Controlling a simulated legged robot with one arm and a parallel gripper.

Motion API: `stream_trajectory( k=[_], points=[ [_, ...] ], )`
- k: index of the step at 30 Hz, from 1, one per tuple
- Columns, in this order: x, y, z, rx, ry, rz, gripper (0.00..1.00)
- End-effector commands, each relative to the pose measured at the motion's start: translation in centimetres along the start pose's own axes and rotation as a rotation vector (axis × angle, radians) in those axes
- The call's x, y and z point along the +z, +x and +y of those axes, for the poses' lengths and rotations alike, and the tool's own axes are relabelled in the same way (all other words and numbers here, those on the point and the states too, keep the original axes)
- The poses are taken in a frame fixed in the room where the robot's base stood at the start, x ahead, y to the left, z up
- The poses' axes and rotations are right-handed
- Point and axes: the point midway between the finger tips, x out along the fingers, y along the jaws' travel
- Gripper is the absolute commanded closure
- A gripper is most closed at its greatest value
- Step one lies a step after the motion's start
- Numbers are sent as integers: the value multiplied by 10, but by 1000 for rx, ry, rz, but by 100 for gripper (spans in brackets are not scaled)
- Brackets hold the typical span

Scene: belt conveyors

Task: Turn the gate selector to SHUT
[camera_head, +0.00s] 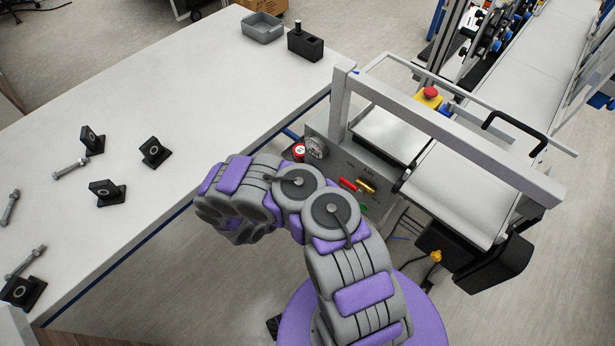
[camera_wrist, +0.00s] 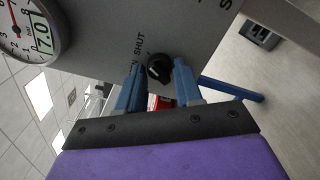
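The gate selector is a small black knob (camera_wrist: 159,69) on a grey panel (camera_wrist: 110,38) in the wrist view. The word SHUT is printed beside it, with the end of another label, an N, nearby. Which label the knob points at, I cannot tell. My gripper (camera_wrist: 160,72) has two blue fingers, open, one on each side of the knob. Whether they touch it is not clear. In the head view my arm reaches towards the grey control box (camera_head: 380,170), and both the knob and my fingers are hidden there.
Red and yellow handles (camera_head: 366,187) are on the box. A grey frame (camera_head: 450,130) spans the conveyor (camera_head: 465,195). A white table (camera_head: 150,90) with black brackets and bolts lies left.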

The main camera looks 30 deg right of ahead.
Motion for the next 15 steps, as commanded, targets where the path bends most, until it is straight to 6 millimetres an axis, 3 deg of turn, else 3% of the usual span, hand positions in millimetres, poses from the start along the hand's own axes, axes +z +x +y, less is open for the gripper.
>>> stream_trajectory(
  k=[6,15],
  points=[
    [0,0,0,0,0,-1,45],
    [0,-4,0,0,-1,0,45]
  ],
)
